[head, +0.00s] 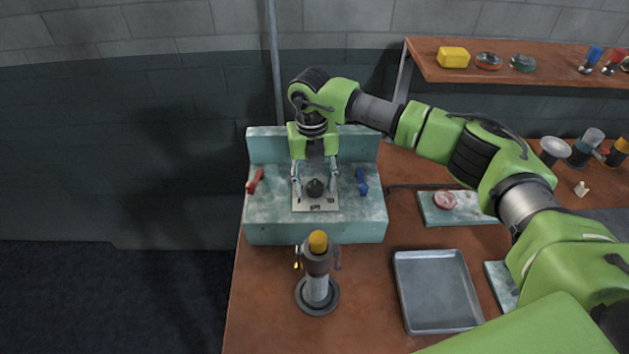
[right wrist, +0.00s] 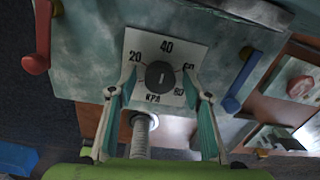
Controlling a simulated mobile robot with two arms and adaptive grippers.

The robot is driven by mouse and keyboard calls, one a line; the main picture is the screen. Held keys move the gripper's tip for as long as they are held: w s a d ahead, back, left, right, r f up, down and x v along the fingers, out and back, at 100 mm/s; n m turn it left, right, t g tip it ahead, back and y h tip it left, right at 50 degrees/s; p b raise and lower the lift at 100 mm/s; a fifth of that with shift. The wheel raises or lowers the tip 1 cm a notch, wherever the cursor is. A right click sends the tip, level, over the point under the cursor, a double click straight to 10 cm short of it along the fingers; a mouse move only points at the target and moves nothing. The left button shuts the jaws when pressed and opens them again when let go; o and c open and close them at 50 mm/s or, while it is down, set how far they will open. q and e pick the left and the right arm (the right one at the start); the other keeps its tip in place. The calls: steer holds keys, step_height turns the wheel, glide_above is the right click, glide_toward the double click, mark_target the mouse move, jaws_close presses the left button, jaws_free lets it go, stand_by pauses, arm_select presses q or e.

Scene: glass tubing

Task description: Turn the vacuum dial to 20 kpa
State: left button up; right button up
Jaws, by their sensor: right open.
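The vacuum dial is a round black knob (head: 315,187) on a pale square plate on the teal stone block. In the right wrist view the dial (right wrist: 153,74) sits among the printed marks 20, 40, 60 and 80 KPA, with 20 at upper left and 40 at the top. The short white line on the knob stands nearly upright in that view, roughly in line with 40. My right gripper (head: 315,191) is open and points down over the plate. Its two fingers lie on either side of the knob; I cannot tell whether they touch it. My left gripper is out of view.
A red lever (head: 255,182) and a blue lever (head: 362,182) flank the plate. A burner with a yellow top (head: 318,242) stands just in front of the block. A metal tray (head: 437,292) lies to the right. A shelf (head: 500,70) is at the back right.

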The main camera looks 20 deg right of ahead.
steer(key=c, duration=1.1)
steer(key=shift+f+n+b, duration=0.1)
steer(key=shift+n+b, duration=0.4)
steer(key=shift+b, duration=0.25)
steer(key=n+b, duration=0.4)
steer(key=shift+f, duration=0.1)
steer(key=n+b, duration=0.3)
steer(key=shift+n, duration=0.3)
steer(key=shift+r+n+b, duration=0.25)
steer(key=shift+n+b, duration=0.7)
steer(key=shift+n, duration=0.55)
